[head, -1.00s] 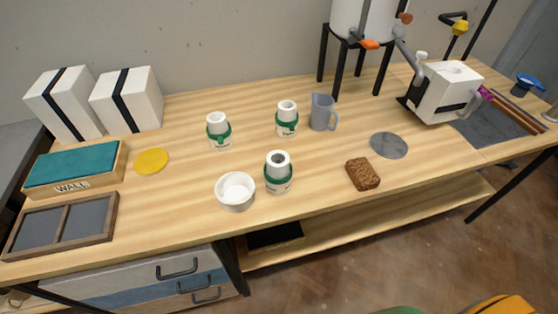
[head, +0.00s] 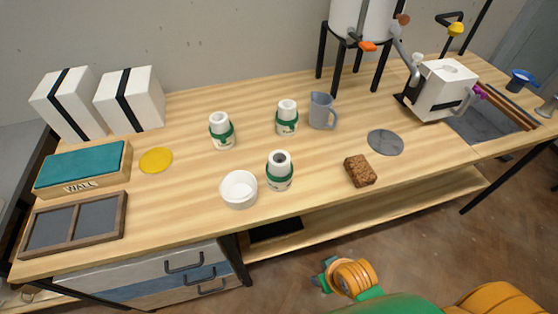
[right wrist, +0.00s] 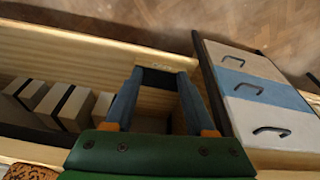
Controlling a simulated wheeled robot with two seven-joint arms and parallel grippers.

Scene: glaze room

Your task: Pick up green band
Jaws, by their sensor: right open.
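Three white bottles each wear a green band around the body. One band is on the left bottle (head: 222,137), one on the back bottle (head: 287,126) and one on the front bottle (head: 279,178), beside a white bowl (head: 239,190). My right gripper (right wrist: 160,76) is open and empty in the right wrist view, with the table's lower shelf beyond its fingers. In the head view my right arm is low in front of the table, well apart from the bottles. My left gripper is not in view. No bottle shows in the right wrist view.
A grey jug (head: 321,111) stands right of the back bottle. A brown block (head: 360,171) lies near the front edge by a grey disc (head: 385,142). A yellow disc (head: 156,160) lies left. Drawers (right wrist: 258,92) sit beside the shelf.

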